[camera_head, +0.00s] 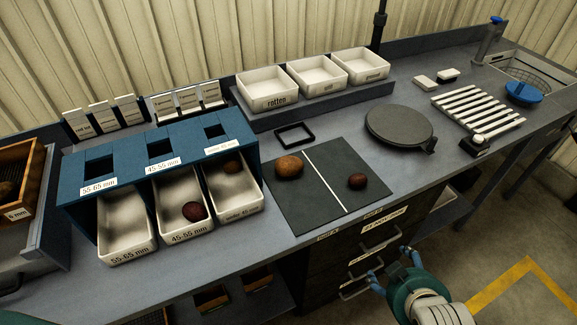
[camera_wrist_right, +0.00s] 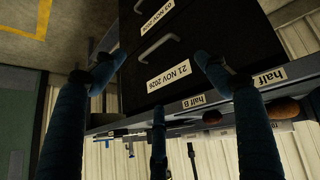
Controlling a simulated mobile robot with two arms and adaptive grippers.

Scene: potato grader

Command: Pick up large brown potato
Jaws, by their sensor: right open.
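The large brown potato (camera_head: 289,167) lies on the left half of the dark mat (camera_head: 312,215) in the head view, left of the white dividing line. A smaller dark red potato (camera_head: 357,181) lies on the right half. My right gripper (camera_head: 393,268) is open and empty, in front of the bench and below its top, by the drawers. A brown potato (camera_wrist_right: 285,108) shows at the right of that view, partly cut by a finger. My left gripper is not in view.
Drawers (camera_head: 365,255) with handles face my right gripper. A blue rack (camera_head: 160,165) with white size bins stands left of the mat; two bins hold potatoes. A round grey plate (camera_head: 399,124) lies right of the mat. White trays (camera_head: 268,103) stand behind.

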